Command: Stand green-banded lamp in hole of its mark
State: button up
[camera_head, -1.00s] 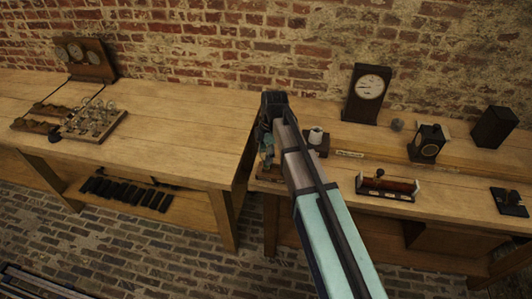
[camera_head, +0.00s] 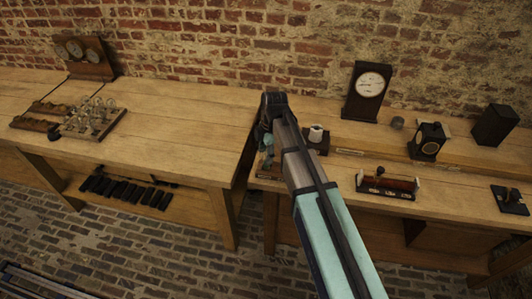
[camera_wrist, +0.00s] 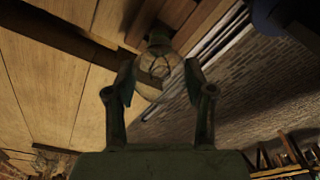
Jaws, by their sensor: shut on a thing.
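A clear glass lamp (camera_wrist: 158,68) is between the two fingers of my gripper (camera_wrist: 159,82) in the wrist view. The fingers are shut on its bulb from both sides. Several more glass lamps stand on a wooden board (camera_head: 76,134) on the left bench. I cannot tell their band colours or the marks by the holes.
The right bench (camera_head: 450,190) carries a white cup-like piece on a dark block (camera_head: 317,140), a red coil (camera_head: 387,184), a clock (camera_head: 368,86) and dark boxes. A gap separates the benches.

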jog(key=shift+f, duration=0.5)
jog(key=o, duration=1.4)
jog(key=shift+c, duration=0.2)
jog(key=shift+r, duration=0.15)
